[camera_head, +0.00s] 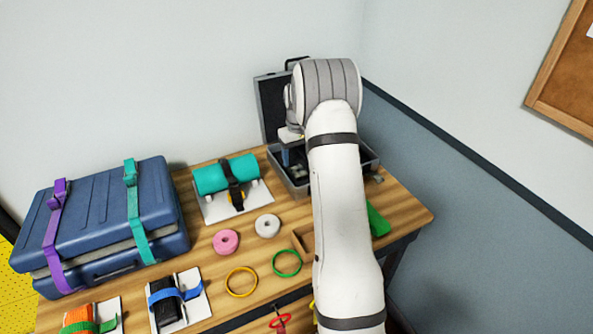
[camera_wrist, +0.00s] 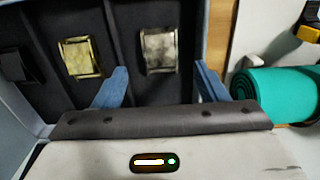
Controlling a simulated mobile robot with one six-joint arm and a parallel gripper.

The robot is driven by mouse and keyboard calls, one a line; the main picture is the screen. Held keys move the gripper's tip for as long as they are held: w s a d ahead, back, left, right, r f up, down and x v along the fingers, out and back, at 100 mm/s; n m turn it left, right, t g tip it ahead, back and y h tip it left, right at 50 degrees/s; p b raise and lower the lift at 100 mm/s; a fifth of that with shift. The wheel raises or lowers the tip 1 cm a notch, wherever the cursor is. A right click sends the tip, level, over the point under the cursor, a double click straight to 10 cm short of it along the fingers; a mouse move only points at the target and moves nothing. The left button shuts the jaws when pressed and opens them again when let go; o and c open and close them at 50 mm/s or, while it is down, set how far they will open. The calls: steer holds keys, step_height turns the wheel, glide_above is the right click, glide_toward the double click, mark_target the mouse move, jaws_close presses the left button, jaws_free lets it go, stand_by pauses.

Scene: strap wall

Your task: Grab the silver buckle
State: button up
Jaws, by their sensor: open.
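The silver buckle (camera_wrist: 158,48) lies in a compartment of an open grey case (camera_wrist: 222,30). In the wrist view, the blue fingers of my gripper (camera_wrist: 161,70) are apart, one on each side of the silver buckle's lower end. Nothing is held between them. I cannot tell how far the fingertips are above the buckle. In the head view, the case (camera_head: 291,188) stands at the back right of the table, with my gripper (camera_head: 287,156) over it. My arm hides much of the case there.
A gold buckle (camera_wrist: 80,58) and a black one (camera_wrist: 15,67) lie in neighbouring compartments, behind dark dividers. The case's raised lid (camera_head: 272,105) stands at the back. A teal roll (camera_head: 212,177) on a white stand is left of the case. A blue suitcase (camera_head: 100,222) is farther left.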

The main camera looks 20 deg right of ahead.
mark_target(298, 168)
step_height(298, 168, down, 4)
steer(key=shift+s+f+p, duration=0.1)
steer(key=shift+p, duration=0.4)
steer(key=shift+c, duration=0.4)
steer(key=c, duration=1)
